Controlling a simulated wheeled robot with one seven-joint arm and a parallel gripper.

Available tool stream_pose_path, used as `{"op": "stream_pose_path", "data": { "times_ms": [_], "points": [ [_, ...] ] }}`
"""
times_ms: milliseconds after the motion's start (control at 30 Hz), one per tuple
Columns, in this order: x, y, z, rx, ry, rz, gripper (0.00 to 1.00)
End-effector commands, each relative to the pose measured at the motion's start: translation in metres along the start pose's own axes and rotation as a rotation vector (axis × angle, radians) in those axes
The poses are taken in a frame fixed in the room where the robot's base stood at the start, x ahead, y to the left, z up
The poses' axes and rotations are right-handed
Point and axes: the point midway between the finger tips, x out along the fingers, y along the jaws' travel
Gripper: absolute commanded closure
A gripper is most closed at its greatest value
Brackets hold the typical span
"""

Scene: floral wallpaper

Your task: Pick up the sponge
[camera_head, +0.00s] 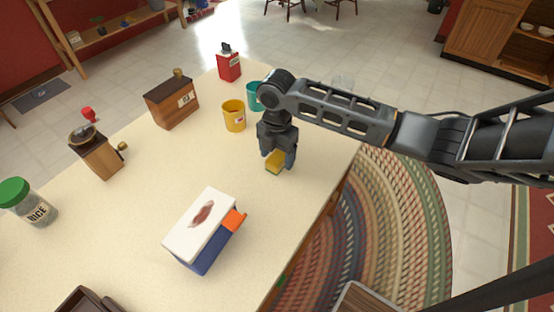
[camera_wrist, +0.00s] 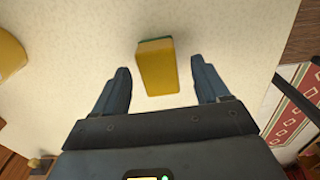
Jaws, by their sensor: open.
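The sponge (camera_head: 276,162) is a yellow block with a green layer, lying on the cream countertop (camera_head: 165,170) near its right edge. In the wrist view the sponge (camera_wrist: 158,68) shows its yellow side, with a thin green strip at its far end. My gripper (camera_head: 278,160) is right over the sponge in the head view and partly hides it. In the wrist view my gripper (camera_wrist: 162,80) is open, with one finger on each side of the sponge. A gap shows between the sponge and each finger. I cannot tell the exact height of the fingertips.
A yellow mug (camera_head: 234,116) and a teal mug (camera_head: 254,95) stand close behind my gripper. A blue and white box (camera_head: 203,232) with an orange part stands in front. A wooden box (camera_head: 172,101), coffee grinder (camera_head: 97,154) and rice jar (camera_head: 28,203) stand left.

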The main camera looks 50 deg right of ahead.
Motion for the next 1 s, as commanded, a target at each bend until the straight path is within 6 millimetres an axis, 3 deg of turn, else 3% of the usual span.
{"op": "stream_pose_path", "data": {
  "times_ms": [133, 400, 1000],
  "points": [
    [0.014, 0.0, 0.0, 0.002, -0.001, 0.0, 0.26],
    [0.017, 0.001, 0.0, 0.001, -0.001, 0.002, 0.26],
    [0.017, 0.001, 0.0, 0.001, -0.001, 0.002, 0.8]
  ]
}}
